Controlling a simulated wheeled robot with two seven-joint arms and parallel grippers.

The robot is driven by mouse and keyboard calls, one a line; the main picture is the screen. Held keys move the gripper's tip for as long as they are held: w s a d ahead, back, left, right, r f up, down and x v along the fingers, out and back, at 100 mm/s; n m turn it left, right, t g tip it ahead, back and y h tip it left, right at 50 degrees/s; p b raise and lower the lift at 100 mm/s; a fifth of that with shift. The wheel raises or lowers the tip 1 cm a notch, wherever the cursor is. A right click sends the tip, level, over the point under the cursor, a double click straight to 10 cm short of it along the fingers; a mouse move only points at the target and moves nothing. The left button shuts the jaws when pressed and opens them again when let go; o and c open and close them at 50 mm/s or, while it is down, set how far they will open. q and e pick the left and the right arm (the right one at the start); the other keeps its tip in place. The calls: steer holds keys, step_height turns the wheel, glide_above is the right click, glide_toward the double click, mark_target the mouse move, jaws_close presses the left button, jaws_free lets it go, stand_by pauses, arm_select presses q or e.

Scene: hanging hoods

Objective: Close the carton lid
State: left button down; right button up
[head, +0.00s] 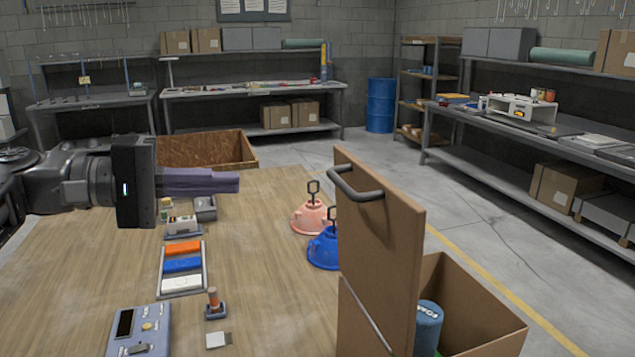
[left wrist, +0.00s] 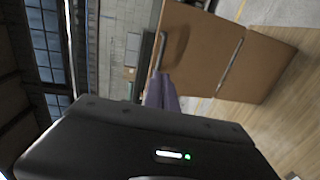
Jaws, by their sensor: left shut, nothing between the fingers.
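The brown carton (head: 485,315) stands at the right of the wooden table. Its lid (head: 385,260) stands upright, so the carton is open, and a dark bar handle (head: 355,188) is near the lid's top. A blue-green cylinder (head: 427,325) is inside the carton, partly hidden by the lid. My left gripper (head: 238,182) is shut and empty above the table, left of the lid and apart from it in the head view. In the left wrist view its purple fingers (left wrist: 162,95) point toward the lid (left wrist: 195,50) and its handle (left wrist: 158,52). My right gripper is not in view.
A pink hood (head: 312,215) and a blue hood (head: 325,248) stand on the table between gripper and lid. A tray with coloured blocks (head: 182,268) and a blue device (head: 140,330) lie nearer. A brown open box (head: 205,150) is at the table's far edge.

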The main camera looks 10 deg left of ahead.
arm_select(q)
steer(key=shift+f, duration=0.1)
steer(key=b, duration=0.2)
glide_toward(338, 183)
steer(key=x, duration=0.7)
steer(key=shift+a, duration=0.1)
stand_by(0.5)
